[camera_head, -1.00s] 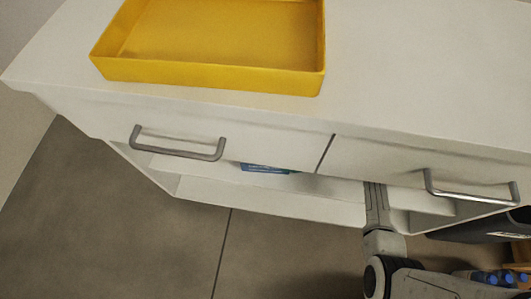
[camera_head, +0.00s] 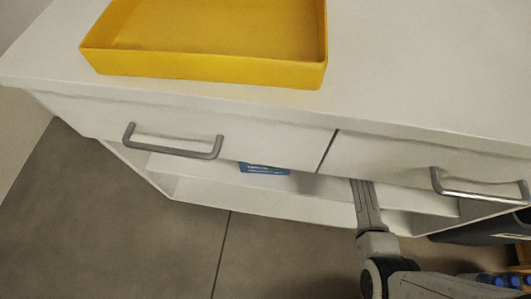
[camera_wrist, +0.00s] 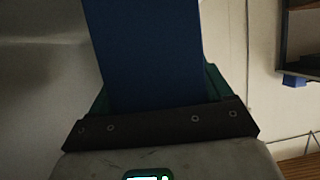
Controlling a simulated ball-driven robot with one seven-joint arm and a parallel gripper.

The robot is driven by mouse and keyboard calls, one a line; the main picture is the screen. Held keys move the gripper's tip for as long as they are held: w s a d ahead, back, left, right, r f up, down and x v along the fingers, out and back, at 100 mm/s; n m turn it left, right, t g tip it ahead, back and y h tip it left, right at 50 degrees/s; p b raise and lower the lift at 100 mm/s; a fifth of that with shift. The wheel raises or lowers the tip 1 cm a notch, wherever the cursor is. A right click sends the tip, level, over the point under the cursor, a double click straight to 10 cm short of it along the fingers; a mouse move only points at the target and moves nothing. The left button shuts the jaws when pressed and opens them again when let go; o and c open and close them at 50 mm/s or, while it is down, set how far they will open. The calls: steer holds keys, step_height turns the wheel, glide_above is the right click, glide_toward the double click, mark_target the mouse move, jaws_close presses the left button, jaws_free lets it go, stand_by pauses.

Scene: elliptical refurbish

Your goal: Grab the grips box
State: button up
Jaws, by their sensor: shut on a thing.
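In the wrist view, my gripper (camera_wrist: 156,104) is shut on a plain dark blue box (camera_wrist: 145,50), which stands out beyond the jaws and past the top edge of the picture. Teal finger edges show on both sides of it. In the head view, my arm reaches under the right drawer and the jaws are hidden behind the drawer front. A blue box with pale lettering (camera_head: 264,169) shows partly below the left drawer. I cannot tell whether it is the one in my jaws.
A white cabinet (camera_head: 420,80) carries a yellow tray (camera_head: 200,67). Two drawer handles (camera_head: 172,151) (camera_head: 478,191) stick out in front, above the open shelf space (camera_head: 230,182). A dark bin (camera_head: 480,230) and several blue-capped items (camera_head: 500,280) are at lower right. Floor at left is clear.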

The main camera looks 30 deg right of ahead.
steer(key=c, duration=0.4)
steer(key=shift+r, duration=0.1)
